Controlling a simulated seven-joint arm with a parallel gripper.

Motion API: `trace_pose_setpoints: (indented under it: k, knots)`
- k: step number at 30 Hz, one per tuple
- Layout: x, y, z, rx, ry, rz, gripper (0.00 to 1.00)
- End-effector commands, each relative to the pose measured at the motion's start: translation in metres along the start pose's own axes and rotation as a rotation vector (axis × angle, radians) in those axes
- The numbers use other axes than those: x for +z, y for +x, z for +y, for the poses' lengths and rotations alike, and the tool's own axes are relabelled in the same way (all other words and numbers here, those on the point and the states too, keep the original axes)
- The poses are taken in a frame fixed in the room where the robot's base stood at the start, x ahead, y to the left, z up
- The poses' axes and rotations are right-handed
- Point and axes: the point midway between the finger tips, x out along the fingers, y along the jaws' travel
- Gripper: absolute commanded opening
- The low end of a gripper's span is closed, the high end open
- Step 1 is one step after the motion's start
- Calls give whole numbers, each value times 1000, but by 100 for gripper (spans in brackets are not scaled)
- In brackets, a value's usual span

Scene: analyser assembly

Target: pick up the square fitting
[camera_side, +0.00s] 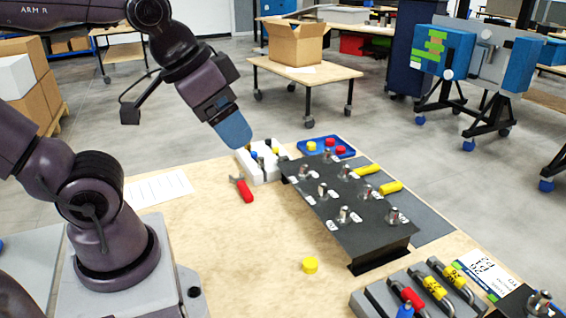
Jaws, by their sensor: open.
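My gripper (240,140) has a blue end that points down and to the right.
Red-handled pliers (244,189) and a yellow cap (310,265) lie on the wooden table. A blue tray (325,156) holds red and yellow caps behind the board. A grey rack (376,299) is at the front right. The table's front left is clear.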

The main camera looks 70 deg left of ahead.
Motion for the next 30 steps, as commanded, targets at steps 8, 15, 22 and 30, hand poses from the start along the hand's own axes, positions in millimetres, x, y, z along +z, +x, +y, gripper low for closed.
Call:
trace_pose_setpoints:
  k: [8, 15, 22, 30]
  knots:
    - [3, 13, -6, -11, -27, -66, 72]
    - [-27, 56, -42, -49, -166, -252, 72]
    - [-66, 114, -105, -153, -427, -359, 72]
    - [-86, 200, -202, -368, -790, -407, 72]
